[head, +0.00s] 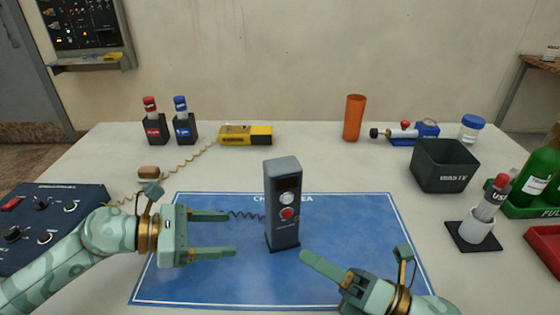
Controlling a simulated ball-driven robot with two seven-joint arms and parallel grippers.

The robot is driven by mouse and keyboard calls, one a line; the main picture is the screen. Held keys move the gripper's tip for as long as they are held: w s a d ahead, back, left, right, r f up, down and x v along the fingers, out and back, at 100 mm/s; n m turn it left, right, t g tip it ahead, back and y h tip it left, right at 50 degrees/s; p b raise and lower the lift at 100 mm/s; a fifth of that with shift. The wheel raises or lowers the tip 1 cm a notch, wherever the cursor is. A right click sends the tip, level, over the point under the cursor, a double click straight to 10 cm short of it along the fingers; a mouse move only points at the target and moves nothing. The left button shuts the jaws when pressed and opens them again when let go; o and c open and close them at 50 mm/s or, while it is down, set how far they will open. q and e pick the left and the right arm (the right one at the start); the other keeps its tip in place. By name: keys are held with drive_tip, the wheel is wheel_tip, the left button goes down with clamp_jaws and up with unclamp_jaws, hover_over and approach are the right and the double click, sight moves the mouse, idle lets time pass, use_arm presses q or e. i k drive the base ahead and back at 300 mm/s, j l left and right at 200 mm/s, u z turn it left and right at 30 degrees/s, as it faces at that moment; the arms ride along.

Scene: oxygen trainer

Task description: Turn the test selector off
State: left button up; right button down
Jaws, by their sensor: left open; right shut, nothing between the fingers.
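A dark grey upright unit (284,240) stands on the blue mat (350,220), with a small dark display, a pale round control (287,198) and a red round control (287,213) on its front. A dark blue console (80,196) with several knobs and a red switch (11,203) lies at the left edge, partly out of view. I cannot tell which control is the test selector; the labels are too small. My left gripper (232,233) is open and empty, left of the upright unit. My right gripper (305,257) is shut and empty, right of the unit's base and apart from it.
A yellow device (246,134) with a coiled cord, red-capped and blue-capped bottles (154,125) and an orange cylinder (354,118) stand at the back. A black waste bin (444,165) and a dark stand (474,233) are at right.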

sight(40, 205)
drive_tip(key=k, duration=1)
